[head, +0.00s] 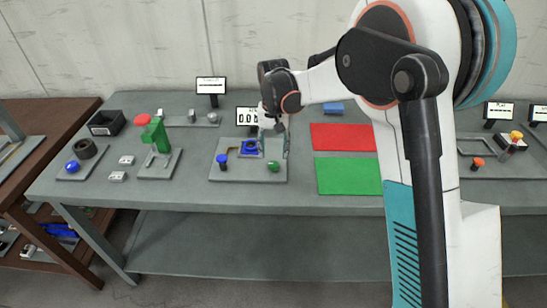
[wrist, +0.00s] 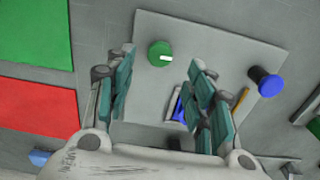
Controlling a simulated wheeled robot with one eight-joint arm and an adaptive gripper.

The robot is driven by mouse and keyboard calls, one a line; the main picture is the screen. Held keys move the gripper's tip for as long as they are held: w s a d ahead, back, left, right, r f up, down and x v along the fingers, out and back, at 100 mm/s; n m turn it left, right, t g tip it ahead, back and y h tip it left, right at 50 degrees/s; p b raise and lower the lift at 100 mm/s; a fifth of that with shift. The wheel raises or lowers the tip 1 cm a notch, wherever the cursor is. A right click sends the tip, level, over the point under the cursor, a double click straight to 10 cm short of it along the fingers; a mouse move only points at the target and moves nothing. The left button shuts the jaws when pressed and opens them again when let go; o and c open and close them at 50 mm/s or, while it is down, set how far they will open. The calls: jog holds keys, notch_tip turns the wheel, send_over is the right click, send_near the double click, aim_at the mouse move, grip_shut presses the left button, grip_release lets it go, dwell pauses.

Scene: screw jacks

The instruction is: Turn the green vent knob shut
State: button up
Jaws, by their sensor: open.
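The green vent knob (head: 274,166) sits on the right front part of a grey base plate (head: 235,175) on the bench. In the wrist view the green knob (wrist: 155,48) is round, with a short white mark pointing right. My gripper (wrist: 160,70) is open and empty, its fingers spread to either side of the knob's position in that view. The gripper (head: 275,147) is over the plate's back right part in the head view. I cannot tell its exact height above the knob.
The same plate bears a blue knob (head: 222,160) and a blue jack-like piece (head: 250,147). A display (head: 246,115) stands behind. Red (head: 343,137) and green (head: 347,175) mats lie to the right. A green lever fixture (head: 157,135) stands left.

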aim_at(275, 164)
notch_tip(275, 164, up, 6)
dwell(0.5)
jog(key=shift+r, duration=0.1)
jog(key=s+d+r+t, duration=0.3)
jog(key=s+d+r, duration=0.8)
jog(key=s, duration=0.2)
jog(key=s+d+f+t, duration=0.2)
jog(key=s+d, duration=0.2)
jog(key=s, duration=0.5)
jog(key=s+d+f+t, duration=0.1)
jog(key=s+d, duration=0.3)
jog(key=s, duration=0.5)
jog(key=shift+d+f+n+t, duration=0.3)
jog(key=shift+d+f+t, duration=0.05)
jog(key=shift+t, duration=0.25)
